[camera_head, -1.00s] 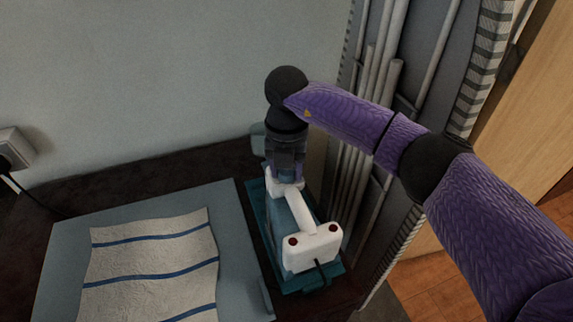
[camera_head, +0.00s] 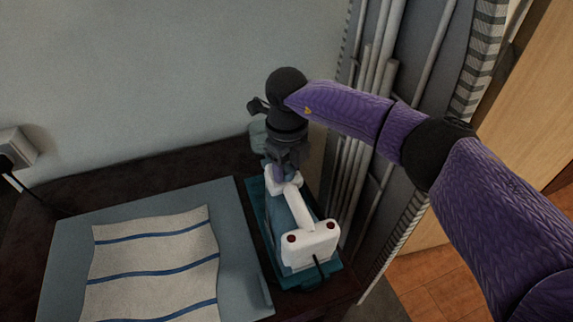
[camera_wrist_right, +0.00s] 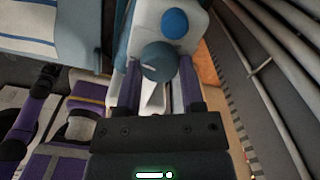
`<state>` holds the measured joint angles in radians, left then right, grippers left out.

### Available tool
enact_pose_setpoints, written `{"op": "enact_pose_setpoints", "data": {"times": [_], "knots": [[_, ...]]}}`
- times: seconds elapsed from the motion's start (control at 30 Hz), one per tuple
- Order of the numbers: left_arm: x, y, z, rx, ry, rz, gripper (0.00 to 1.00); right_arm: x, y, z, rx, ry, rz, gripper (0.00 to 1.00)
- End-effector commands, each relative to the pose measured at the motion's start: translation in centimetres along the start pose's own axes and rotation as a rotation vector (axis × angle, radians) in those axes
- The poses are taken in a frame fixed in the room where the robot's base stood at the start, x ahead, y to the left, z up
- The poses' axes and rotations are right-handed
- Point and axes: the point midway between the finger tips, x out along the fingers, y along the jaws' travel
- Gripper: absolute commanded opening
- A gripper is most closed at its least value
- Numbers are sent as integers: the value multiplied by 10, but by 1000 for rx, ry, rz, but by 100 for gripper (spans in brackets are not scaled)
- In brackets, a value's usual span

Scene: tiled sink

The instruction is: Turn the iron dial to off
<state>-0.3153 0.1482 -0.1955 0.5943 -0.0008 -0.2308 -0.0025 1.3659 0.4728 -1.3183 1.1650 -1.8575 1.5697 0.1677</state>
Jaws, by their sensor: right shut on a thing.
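The iron (camera_head: 304,222) is white with a blue-grey body and lies on a teal rest (camera_head: 258,206). Its cord end, with two dark red spots, faces the front in the head view. My right gripper (camera_head: 284,172) reaches down onto the iron's far end. In the right wrist view the grey-blue dial (camera_wrist_right: 158,61), with a white mark, sits between the two purple fingers of my right gripper (camera_wrist_right: 166,78), which is shut on it. A round blue button (camera_wrist_right: 175,22) is beyond the dial. My left gripper is not in view.
A blue-grey ironing board (camera_head: 235,230) with a striped cloth (camera_head: 150,262) is left of the iron. The wall (camera_head: 150,80) is behind. Grey pipes (camera_head: 372,125) stand close on the right. A wall socket (camera_head: 18,147) is at far left.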

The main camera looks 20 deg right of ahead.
Motion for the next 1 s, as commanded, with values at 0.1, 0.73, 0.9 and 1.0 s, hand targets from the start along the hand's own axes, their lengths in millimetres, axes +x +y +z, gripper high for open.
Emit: {"op": "enact_pose_setpoints", "data": {"times": [0.1,0.73,0.9,1.0], "knots": [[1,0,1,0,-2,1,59,-1,-1,1,-104,-4,-1,0],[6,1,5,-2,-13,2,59,-1,-2,1,-536,-3,-1,0],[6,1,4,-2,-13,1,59,-1,-2,1,-580,-4,-1,0],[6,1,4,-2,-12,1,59,-1,-2,1,-594,-4,-1,0]]}}
